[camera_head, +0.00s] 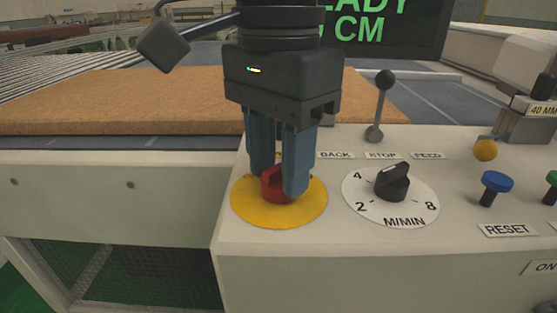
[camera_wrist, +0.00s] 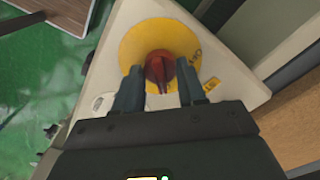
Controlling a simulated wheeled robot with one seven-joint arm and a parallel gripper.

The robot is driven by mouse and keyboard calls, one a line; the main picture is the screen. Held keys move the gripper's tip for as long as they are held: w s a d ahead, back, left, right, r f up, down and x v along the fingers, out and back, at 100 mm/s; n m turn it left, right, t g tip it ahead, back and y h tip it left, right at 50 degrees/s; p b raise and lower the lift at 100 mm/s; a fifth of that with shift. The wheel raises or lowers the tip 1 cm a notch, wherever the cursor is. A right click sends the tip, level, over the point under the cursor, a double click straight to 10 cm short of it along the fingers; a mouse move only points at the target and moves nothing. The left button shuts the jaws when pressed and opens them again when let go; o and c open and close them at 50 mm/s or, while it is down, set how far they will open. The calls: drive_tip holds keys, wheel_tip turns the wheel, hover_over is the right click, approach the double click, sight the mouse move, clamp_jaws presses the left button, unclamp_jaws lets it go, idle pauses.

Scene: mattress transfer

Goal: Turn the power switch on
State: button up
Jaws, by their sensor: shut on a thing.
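The power switch is a red rotary knob (camera_head: 272,184) on a round yellow plate (camera_head: 248,210) at the left end of the pale control panel. In the wrist view the red knob (camera_wrist: 160,67) sits on the yellow plate (camera_wrist: 150,35), with partly legible lettering at the plate's right edge. My gripper (camera_head: 282,180) points down over the knob, its blue-grey fingers on either side of it and shut on it. The fingers hide part of the knob in the head view. The wrist view shows the fingertips (camera_wrist: 162,82) on both sides of the knob's handle.
Right of the switch stand a black M/MIN dial (camera_head: 392,182), a lever (camera_head: 380,105), a blue RESET button (camera_head: 495,185) and a yellow-topped control (camera_head: 485,151). A brown mattress slab (camera_head: 110,100) lies behind. A dark screen with green text (camera_head: 390,25) is at the back.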

sight(279, 165)
idle(0.4)
drive_tip(key=o, duration=1.1)
drive_tip(key=shift+c, duration=0.2)
drive_tip(key=shift+r, duration=0.1)
wheel_tip(279, 165, up, 8)
drive_tip(key=shift+f+p, duration=0.15)
drive_tip(key=shift+p, duration=0.6)
